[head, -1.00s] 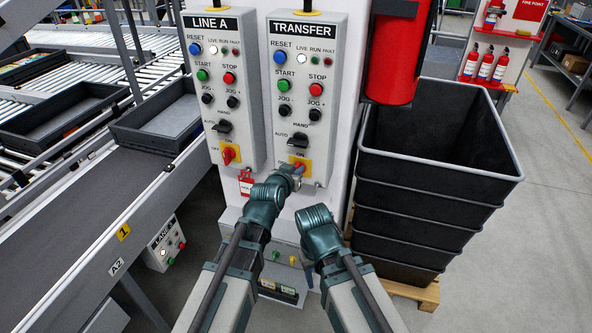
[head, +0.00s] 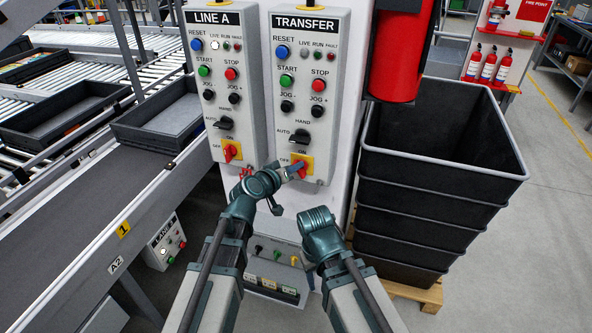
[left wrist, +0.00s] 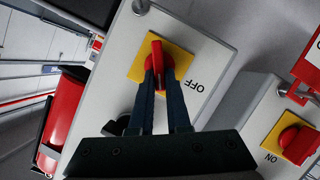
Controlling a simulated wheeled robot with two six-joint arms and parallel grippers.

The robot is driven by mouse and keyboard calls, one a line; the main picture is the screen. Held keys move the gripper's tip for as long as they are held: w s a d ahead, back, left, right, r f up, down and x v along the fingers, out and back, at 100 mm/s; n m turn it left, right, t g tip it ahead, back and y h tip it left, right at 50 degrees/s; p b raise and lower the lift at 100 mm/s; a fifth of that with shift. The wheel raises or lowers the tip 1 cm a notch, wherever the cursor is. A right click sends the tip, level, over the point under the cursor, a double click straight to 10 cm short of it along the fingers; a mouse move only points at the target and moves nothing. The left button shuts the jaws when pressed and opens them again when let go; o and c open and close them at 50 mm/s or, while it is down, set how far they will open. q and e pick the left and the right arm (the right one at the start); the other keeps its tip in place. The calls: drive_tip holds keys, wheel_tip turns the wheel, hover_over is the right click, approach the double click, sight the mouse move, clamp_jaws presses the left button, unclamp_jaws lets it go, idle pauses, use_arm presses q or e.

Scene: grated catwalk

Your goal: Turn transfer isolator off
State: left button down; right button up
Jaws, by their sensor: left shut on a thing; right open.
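The transfer isolator (head: 300,166) is a red rotary handle on a yellow plate at the bottom of the grey TRANSFER panel (head: 335,130). My left gripper (head: 290,172) is shut on this handle. In the left wrist view, the two dark fingers (left wrist: 160,85) hold the red handle (left wrist: 155,57) between them, and the OFF label shows beside the plate. The handle stands slanted in the head view, partly covered by the fingers. The LIVE lamp (head: 304,52) on this panel looks grey and unlit. My right gripper (head: 309,264) is lower, away from the panel, mostly hidden behind its wrist.
The LINE A panel (head: 245,135) stands close on the left, with its own red isolator (head: 231,151) and a lit LIVE lamp. Stacked black bins (head: 435,185) stand at the right. A conveyor (head: 75,230) runs at the left.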

use_arm(q)
drive_tip(key=shift+a+f+n+t+h+b, duration=0.15)
drive_tip(key=shift+f+n+t+h+b, duration=0.15)
drive_tip(key=shift+n+h+b, duration=0.85)
drive_tip(key=shift+a+f+n+t+h+b, duration=0.15)
drive_tip(key=shift+f+n+h+b, duration=0.25)
drive_tip(key=shift+n+b, duration=1.35)
drive_tip(key=shift+a+f+n+t+h+b, duration=0.1)
drive_tip(key=shift+f+n+t+h+b, duration=0.2)
drive_tip(key=shift+n+h+b, duration=0.85)
use_arm(e)
wheel_tip(320, 180, down, 9)
use_arm(q)
drive_tip(key=shift+n+y, duration=0.3)
drive_tip(key=shift+n, duration=0.25)
drive_tip(key=c, duration=0.9)
unclamp_jaws()
drive_tip(key=shift+w+r, duration=0.1)
